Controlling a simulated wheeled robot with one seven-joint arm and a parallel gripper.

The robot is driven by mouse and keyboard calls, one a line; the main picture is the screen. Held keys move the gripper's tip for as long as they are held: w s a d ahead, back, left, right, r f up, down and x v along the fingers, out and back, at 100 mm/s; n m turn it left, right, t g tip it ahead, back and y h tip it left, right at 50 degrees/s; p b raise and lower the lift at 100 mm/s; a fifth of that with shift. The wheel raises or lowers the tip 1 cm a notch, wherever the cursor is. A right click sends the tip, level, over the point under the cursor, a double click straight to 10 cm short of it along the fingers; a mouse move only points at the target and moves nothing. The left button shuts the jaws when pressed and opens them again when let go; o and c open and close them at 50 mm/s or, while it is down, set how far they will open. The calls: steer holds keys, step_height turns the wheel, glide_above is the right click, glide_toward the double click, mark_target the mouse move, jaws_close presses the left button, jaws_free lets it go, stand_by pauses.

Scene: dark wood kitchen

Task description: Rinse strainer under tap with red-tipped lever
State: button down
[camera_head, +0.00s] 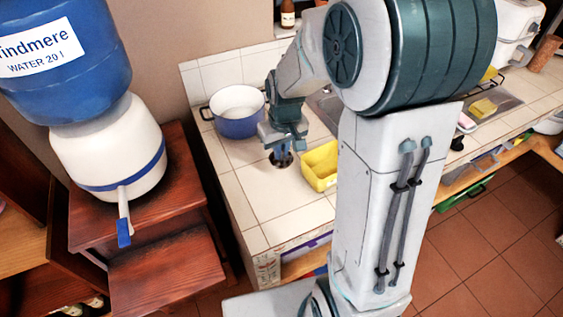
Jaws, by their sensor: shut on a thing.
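My gripper (282,152) points down over the white tiled counter, between the blue pot and the yellow tub. It is shut on a small dark, round-rimmed thing (281,161), which looks like the strainer, though it is too small to be sure. I cannot tell whether it touches the tiles. A water dispenser (105,160) with a blue bottle on top stands at the left on a reddish wooden stand. Its tap lever (124,232) has a blue tip. No red-tipped lever shows; my arm hides part of the counter and sink area.
A blue pot with a white inside (238,126) stands left of my gripper; a yellow tub (319,166) is close on its right. A sink basin (324,107) is partly hidden behind my arm. The counter's near left tiles (285,210) are clear.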

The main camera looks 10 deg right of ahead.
mark_target(282, 164)
steer(key=shift+s+f+p, duration=0.1)
steer(key=shift+f+p, duration=0.3)
steer(key=shift+f, duration=3.5)
steer(key=shift+f, duration=0.2)
steer(key=c, duration=1.5)
jaws_free()
steer(key=shift+c, duration=0.2)
